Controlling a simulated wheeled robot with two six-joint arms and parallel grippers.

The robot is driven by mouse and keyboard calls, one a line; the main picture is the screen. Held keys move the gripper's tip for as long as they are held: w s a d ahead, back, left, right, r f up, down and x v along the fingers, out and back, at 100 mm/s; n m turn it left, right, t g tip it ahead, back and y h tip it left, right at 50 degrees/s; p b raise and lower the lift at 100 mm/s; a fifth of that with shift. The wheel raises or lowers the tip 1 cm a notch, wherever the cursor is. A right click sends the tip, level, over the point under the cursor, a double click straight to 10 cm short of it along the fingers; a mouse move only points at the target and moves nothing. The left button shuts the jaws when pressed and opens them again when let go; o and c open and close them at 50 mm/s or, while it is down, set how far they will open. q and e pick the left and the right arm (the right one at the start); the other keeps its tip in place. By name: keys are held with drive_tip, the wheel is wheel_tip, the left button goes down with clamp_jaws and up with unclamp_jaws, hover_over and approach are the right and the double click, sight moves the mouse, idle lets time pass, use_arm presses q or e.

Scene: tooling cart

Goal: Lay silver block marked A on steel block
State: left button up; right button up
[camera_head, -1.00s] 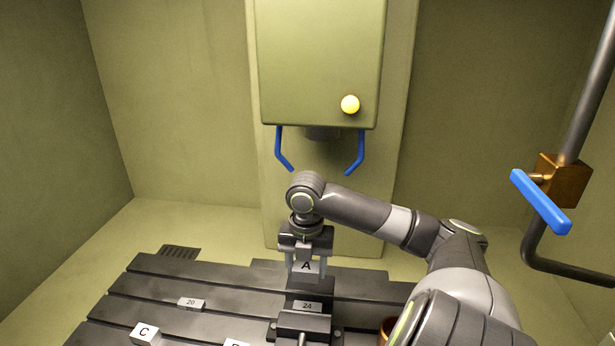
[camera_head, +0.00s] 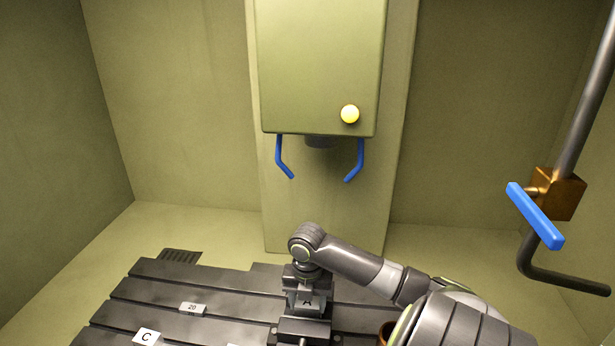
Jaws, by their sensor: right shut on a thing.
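The silver block marked A (camera_head: 308,303) is between the fingers of my right gripper (camera_head: 306,299), which is shut on it. The gripper points down, low over the dark vise (camera_head: 303,327) on the slotted table. Block A and the gripper cover the spot where a plate marked 24 showed earlier. I cannot tell whether A touches what is under it. I cannot make out which surface is the steel block. My left gripper is not in view.
The dark slotted table (camera_head: 150,290) bears a plate marked 20 (camera_head: 192,308) and a white block marked C (camera_head: 146,338). The green machine head (camera_head: 320,70) with blue handles (camera_head: 284,158) hangs above. A blue-handled valve (camera_head: 536,216) stands at right.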

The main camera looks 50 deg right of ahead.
drive_tip(key=shift+f, duration=0.15)
drive_tip(key=o, duration=1.1)
drive_tip(key=shift+r+b, duration=1.35)
drive_tip(key=shift+r, duration=4.85)
